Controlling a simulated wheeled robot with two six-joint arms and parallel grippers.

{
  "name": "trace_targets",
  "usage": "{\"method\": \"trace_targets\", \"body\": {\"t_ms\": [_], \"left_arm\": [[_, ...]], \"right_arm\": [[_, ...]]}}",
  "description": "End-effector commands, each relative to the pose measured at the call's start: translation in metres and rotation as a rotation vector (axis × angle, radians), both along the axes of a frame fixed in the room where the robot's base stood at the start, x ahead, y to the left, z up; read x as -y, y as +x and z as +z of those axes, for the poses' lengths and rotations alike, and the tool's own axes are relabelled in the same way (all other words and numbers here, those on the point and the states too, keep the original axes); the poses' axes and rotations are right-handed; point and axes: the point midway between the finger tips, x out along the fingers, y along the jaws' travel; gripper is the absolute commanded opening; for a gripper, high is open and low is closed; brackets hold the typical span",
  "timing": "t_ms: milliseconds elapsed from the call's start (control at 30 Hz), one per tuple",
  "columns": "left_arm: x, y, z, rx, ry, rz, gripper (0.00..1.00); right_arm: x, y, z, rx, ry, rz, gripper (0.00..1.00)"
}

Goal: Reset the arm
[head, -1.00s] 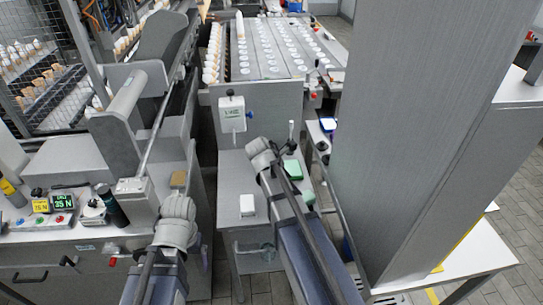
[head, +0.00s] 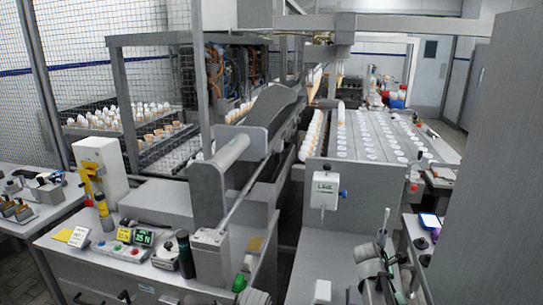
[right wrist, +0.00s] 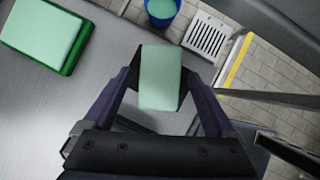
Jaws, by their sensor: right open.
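My right gripper (right wrist: 160,77) is open in the right wrist view, its two dark fingers spread. A pale green block (right wrist: 160,90) shows between the fingertips; I cannot tell whether it touches them or lies lower. In the head view, part of my right arm (head: 374,272) shows at the bottom right, over the grey bench. Part of my left arm (head: 251,297) shows at the bottom edge; its gripper fingers are not visible.
A green tray with a pale green pad (right wrist: 45,30) lies on the metal surface at upper left in the wrist view. A blue bucket (right wrist: 162,10) and a floor grate (right wrist: 207,35) are beyond. A grey column (head: 490,180) stands right, a cone conveyor (head: 375,135) ahead.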

Motion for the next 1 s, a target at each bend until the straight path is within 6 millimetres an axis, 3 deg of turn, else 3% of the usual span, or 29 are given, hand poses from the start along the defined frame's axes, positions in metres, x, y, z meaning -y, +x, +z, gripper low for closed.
{"method": "trace_targets", "body": {"t_ms": [567, 1000], "left_arm": [[0.0, 0.0, 0.001, 0.0, 0.0, 0.0, 0.91], [0.0, 0.0, 0.056, 0.0, 0.0, 0.0, 0.91]], "right_arm": [[0.001, 0.0, 0.001, 0.0, 0.0, 0.0, 0.91], [-0.028, -0.005, 0.056, 0.0, 0.0, 0.002, 0.91]]}}
